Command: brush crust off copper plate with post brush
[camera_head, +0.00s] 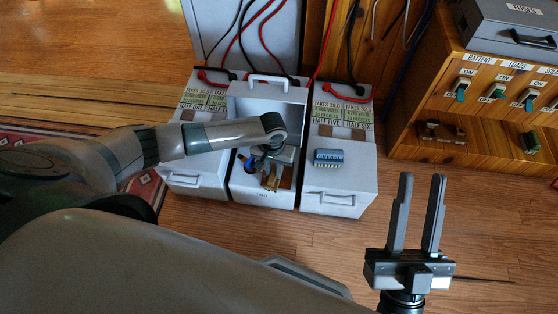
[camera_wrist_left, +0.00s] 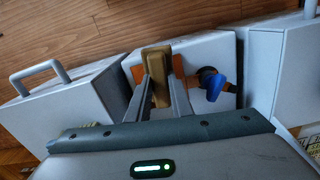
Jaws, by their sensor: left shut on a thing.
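My left gripper (camera_head: 271,168) reaches down over the open middle white box. Its fingers (camera_wrist_left: 158,92) are shut on a tan-brown block (camera_wrist_left: 156,60), which looks like the post brush. An orange-brown copper plate (camera_wrist_left: 178,67) lies beneath the block and shows on both sides of it; it also shows in the head view (camera_head: 287,177). The block's underside is hidden, so I cannot tell whether it touches the plate. No crust can be made out. My right gripper (camera_head: 415,215) is open and empty, over the floor at the right.
A blue knob (camera_wrist_left: 213,84) stands on the middle box (camera_head: 262,196) beside the plate. White boxes (camera_head: 187,177) and (camera_head: 340,191) flank it; the right one carries a blue labelled object (camera_head: 328,158). Red and black cables hang behind. A wooden switch cabinet (camera_head: 470,100) stands at right.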

